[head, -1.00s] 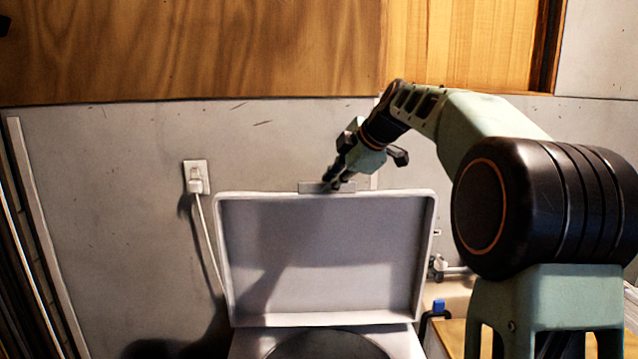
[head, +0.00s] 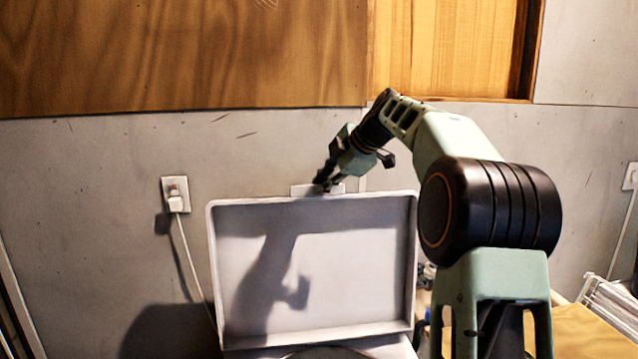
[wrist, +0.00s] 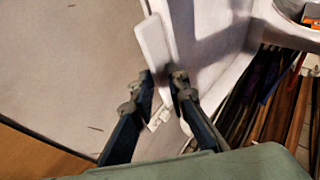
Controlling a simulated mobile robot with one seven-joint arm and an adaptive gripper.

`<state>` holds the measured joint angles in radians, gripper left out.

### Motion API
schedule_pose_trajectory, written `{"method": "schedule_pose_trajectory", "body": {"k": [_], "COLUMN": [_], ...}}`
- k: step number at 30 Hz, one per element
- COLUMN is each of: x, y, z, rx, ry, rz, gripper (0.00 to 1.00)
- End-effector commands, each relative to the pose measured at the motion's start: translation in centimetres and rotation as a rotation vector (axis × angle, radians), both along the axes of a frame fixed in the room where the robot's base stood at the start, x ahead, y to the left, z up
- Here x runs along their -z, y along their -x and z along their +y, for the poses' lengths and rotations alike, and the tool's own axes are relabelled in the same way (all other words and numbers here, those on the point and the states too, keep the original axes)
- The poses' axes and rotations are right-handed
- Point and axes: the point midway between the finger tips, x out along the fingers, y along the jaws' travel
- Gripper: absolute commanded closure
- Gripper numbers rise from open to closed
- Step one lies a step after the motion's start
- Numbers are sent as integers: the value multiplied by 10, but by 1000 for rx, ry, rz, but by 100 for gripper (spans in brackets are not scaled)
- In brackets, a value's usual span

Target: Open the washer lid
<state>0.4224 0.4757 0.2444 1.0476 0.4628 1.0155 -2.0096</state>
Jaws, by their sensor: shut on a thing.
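The washer lid (head: 350,285) stands raised, near upright, in the head view, its recessed inner side facing me. A small handle tab (head: 305,191) sticks up from its top edge. My gripper (head: 325,184) is at the right part of this tab, at the top of the lid. In the wrist view my gripper (wrist: 162,90) has its two dark fingers on either side of the pale handle tab (wrist: 152,45), shut on it. A sliver of the washer's dark round opening (head: 325,353) shows below the lid; most of the washer is out of view.
A grey wall stands close behind the lid, with a plugged-in outlet (head: 175,193) and its cord at left. A wooden surface (head: 590,332) and a white rack (head: 612,300) are at lower right. Wood panels (head: 180,55) cover the upper wall.

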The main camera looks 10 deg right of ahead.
Motion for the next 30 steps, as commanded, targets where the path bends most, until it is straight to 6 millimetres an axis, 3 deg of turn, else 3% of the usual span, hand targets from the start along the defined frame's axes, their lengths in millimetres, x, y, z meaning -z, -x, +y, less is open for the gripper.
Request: {"method": "schedule_pose_trajectory", "body": {"k": [12, 13, 15, 25, 30], "x": [3, 3, 2, -1, -18], "y": [0, 0, 0, 2, 16], "z": [1, 1, 1, -1, -10], "rx": [-3, -3, -3, -1, 2], "ry": [-1, -1, -1, -1, 1], "rz": [5, 5, 4, 0, -2], "gripper": [100, 82, 75, 75, 75]}}
